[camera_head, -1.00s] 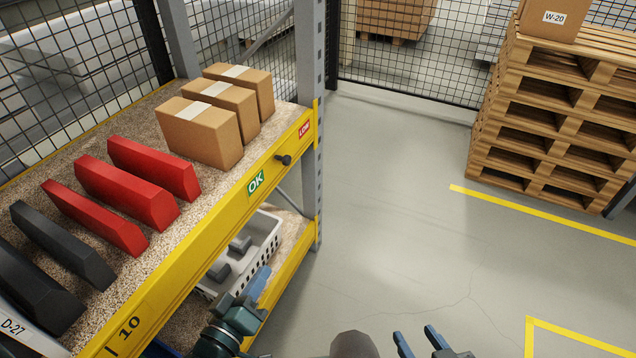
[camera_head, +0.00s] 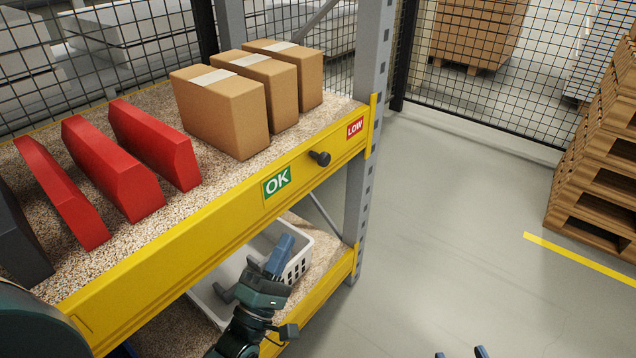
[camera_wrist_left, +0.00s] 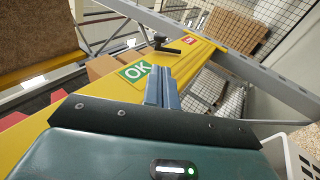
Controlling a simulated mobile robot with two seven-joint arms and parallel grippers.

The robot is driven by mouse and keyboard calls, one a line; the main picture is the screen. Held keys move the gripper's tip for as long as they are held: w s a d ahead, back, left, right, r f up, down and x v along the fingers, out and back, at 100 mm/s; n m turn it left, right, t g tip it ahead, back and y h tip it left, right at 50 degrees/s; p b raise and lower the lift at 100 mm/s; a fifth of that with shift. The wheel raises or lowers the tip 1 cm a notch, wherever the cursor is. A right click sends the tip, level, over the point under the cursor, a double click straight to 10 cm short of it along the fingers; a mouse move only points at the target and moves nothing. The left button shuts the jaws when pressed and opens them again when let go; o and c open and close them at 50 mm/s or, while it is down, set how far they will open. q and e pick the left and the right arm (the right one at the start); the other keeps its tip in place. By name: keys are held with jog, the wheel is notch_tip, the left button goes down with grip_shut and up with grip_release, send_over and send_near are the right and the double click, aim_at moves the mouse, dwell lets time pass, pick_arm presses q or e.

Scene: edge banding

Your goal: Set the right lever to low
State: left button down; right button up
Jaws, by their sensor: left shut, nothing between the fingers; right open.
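A dark lever with a round knob (camera_head: 319,158) sticks out from the yellow shelf beam (camera_head: 215,235), between the green OK label (camera_head: 277,181) and the red LOW label (camera_head: 355,128). In the left wrist view the lever (camera_wrist_left: 165,44) is above and beyond the fingertips. My left gripper (camera_head: 280,250) is shut and empty, below the lever and in front of the lower shelf. Its closed blue fingers (camera_wrist_left: 160,88) appear beside the OK label, apart from the lever. Of my right gripper (camera_head: 462,353), only the blue fingertips show at the bottom edge, spread apart.
Cardboard boxes (camera_head: 222,110) and red blocks (camera_head: 112,170) stand on the upper shelf. A white bin (camera_head: 300,262) sits on the lower shelf behind my left gripper. The grey rack post (camera_head: 370,110) rises beyond LOW. Floor to the right is clear up to stacked pallets (camera_head: 600,180).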

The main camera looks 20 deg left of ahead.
aim_at(321, 165)
pick_arm(q)
jog(key=x, duration=1.4)
jog(key=shift+b, duration=0.35)
jog(key=shift+r+p, duration=0.15)
jog(key=shift+p, duration=0.15)
